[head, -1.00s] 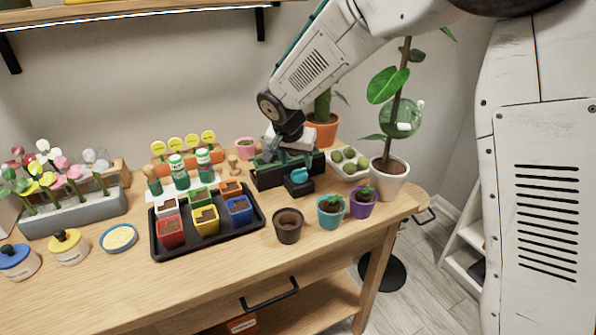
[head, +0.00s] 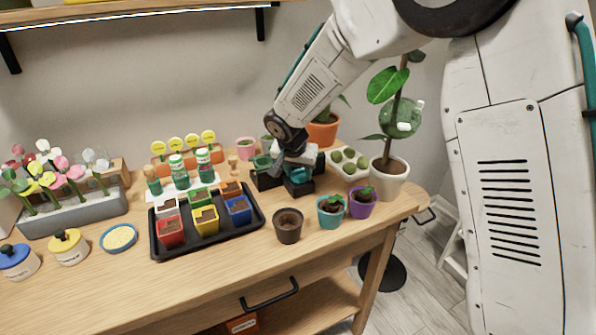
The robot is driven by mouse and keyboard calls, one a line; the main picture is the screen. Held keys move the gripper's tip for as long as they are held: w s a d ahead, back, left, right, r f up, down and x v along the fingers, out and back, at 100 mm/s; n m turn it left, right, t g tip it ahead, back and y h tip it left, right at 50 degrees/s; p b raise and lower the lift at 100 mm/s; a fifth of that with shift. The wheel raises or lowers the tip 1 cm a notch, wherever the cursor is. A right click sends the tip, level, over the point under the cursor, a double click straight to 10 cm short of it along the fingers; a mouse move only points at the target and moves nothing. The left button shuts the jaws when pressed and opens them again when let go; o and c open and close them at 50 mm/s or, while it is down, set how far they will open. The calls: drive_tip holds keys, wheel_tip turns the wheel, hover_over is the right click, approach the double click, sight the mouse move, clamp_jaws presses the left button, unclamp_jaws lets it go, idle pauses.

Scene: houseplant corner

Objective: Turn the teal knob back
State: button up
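The teal knob (head: 299,175) sits on the front of a small black device (head: 268,180) near the back right of the wooden bench. My gripper (head: 287,172) is low over this device, right by the knob and partly covering the device. At this size I cannot tell whether the fingers touch the knob or how far apart they are.
A black tray (head: 158,250) with several coloured pots stands to the left. A brown pot (head: 288,228), a teal pot (head: 331,212) and a purple pot (head: 362,204) stand in front. A white tray (head: 349,177) and a tall plant's white pot (head: 392,186) are close on the right.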

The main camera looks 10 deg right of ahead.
drive_tip(key=n, duration=0.1)
drive_tip(key=n+y, duration=0.1)
drive_tip(key=n, duration=0.2)
drive_tip(key=shift+d+t+y, duration=0.25)
drive_tip(key=shift+t+y, duration=0.05)
drive_tip(key=shift+y, duration=0.1)
drive_tip(key=n, duration=0.2)
drive_tip(key=n+y, duration=0.1)
drive_tip(key=n, duration=0.2)
drive_tip(key=shift+d+y, duration=0.2)
drive_tip(key=shift+y, duration=0.1)
drive_tip(key=n, duration=0.2)
drive_tip(key=n+g+y, duration=0.1)
drive_tip(key=n, duration=0.1)
drive_tip(key=shift+w+d+n+y, duration=0.1)
drive_tip(key=shift+d+n+y, duration=0.05)
drive_tip(key=shift+n+y, duration=0.15)
drive_tip(key=shift+w+n+g+y, duration=0.1)
drive_tip(key=shift+n+g+y, duration=0.25)
drive_tip(key=shift+n, duration=0.7)
drive_tip(key=shift+n+g+y, duration=0.15)
drive_tip(key=shift+n+g, duration=0.3)
drive_tip(key=shift+n, duration=0.6)
drive_tip(key=o, duration=0.7)
